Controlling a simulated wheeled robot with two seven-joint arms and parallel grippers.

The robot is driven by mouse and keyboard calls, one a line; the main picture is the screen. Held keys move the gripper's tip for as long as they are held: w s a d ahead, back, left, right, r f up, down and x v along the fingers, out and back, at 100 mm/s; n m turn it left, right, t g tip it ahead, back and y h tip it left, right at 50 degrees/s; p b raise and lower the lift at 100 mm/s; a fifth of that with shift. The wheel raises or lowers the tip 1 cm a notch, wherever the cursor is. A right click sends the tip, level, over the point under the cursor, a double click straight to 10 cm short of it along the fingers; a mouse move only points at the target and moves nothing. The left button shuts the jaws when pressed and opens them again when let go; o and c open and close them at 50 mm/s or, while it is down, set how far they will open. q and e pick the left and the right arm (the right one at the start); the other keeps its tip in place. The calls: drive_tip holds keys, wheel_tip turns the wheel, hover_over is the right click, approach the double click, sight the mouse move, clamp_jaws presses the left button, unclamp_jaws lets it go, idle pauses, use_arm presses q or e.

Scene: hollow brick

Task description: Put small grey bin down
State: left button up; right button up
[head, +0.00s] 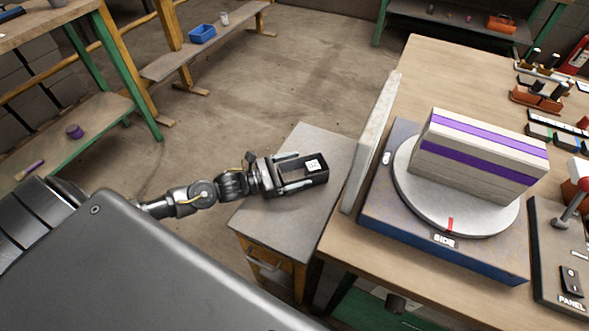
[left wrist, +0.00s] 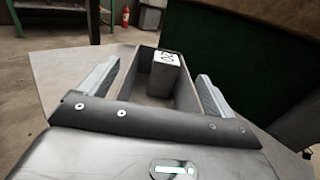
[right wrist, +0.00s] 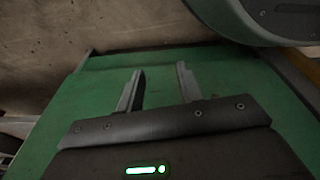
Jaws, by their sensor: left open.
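The small grey bin (head: 322,178) looks dark in the head view and rests on the grey top of a small side table (head: 312,137). It holds a small grey block (left wrist: 166,75) with a white label on top. My left gripper (head: 298,171) is open, with its fingers on either side of the bin. In the left wrist view the bin (left wrist: 187,97) lies between the spread fingers; I cannot tell if they touch it. My right gripper (right wrist: 160,78) is open and empty over a green surface, and is outside the head view.
A workbench (head: 425,75) stands right of the side table, with an upright pale board (head: 372,145) along its near edge. On it, a round turntable (head: 408,195) carries a grey brick block with purple bands (head: 480,150). A control panel (head: 560,260) is at far right.

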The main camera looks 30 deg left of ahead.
drive_tip(key=shift+r, duration=0.1)
use_arm(q)
drive_tip(key=shift+s+a, duration=0.2)
drive_tip(key=shift+s, duration=0.05)
drive_tip(key=v, duration=1)
drive_tip(key=shift+s+a, duration=0.15)
drive_tip(key=shift+s, duration=0.1)
drive_tip(key=shift+s+a+r, duration=0.1)
drive_tip(key=shift+s+a, duration=0.2)
drive_tip(key=shift+s, duration=0.05)
use_arm(e)
drive_tip(key=shift+w+a+r, duration=0.15)
drive_tip(key=shift+a+r, duration=0.05)
drive_tip(key=shift+r, duration=0.35)
drive_tip(key=shift+w, duration=0.25)
